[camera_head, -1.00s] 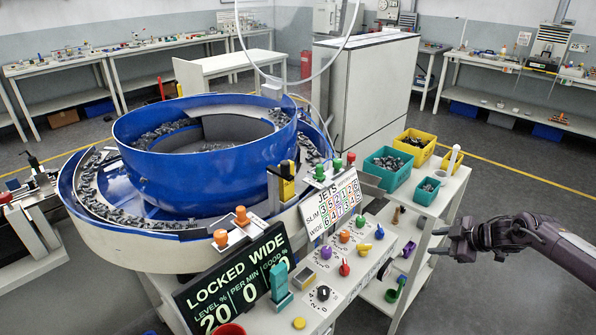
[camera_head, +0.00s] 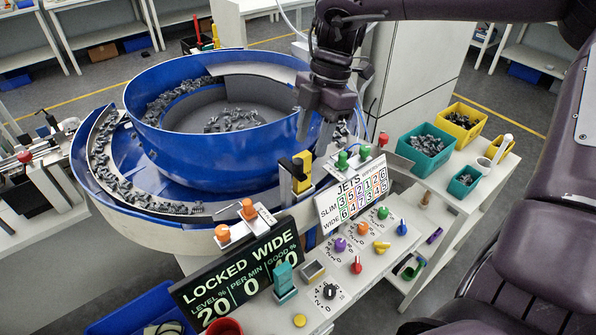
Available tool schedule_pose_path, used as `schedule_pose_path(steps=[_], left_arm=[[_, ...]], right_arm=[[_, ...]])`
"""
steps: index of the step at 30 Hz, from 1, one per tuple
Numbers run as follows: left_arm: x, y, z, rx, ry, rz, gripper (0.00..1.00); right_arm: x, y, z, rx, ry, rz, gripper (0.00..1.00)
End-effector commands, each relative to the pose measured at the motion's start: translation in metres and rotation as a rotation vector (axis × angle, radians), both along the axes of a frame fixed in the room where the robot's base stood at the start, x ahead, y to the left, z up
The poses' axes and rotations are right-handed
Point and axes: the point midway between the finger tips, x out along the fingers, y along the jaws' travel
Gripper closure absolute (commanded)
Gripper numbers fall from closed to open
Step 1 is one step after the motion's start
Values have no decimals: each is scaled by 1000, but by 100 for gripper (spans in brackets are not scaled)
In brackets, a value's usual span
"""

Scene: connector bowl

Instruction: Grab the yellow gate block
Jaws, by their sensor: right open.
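The yellow gate block (camera_head: 302,171) stands upright at the right rim of the blue bowl feeder, in a dark bracket just left of the JETS sign. My right gripper (camera_head: 312,140) reaches in from the upper right and points down. Its fingers are above and slightly right of the yellow block in the picture, apart and empty. I cannot tell the exact depth gap between the fingertips and the block. My left gripper is not in view.
The blue bowl (camera_head: 215,150) with grey connectors is left of the block. The JETS sign (camera_head: 352,189) with green knobs stands close on its right. Orange knobs (camera_head: 246,209) and the LOCKED WIDE display (camera_head: 236,278) are in front. Teal bins (camera_head: 426,146) stand further right.

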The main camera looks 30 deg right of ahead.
Motion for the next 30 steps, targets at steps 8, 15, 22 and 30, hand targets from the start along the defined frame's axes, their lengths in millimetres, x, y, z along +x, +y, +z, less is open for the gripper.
schedule_pose_path(steps=[8, 15, 22, 30], left_arm=[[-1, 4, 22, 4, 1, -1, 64], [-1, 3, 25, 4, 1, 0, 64], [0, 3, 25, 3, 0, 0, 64], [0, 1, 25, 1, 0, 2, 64]], right_arm=[[-1, 14, -30, 3, 3, 0, 58], [0, 20, -54, 2, -4, -1, 58], [0, 20, -54, 1, -5, -1, 62], [0, 20, -54, 1, -5, -1, 97]])
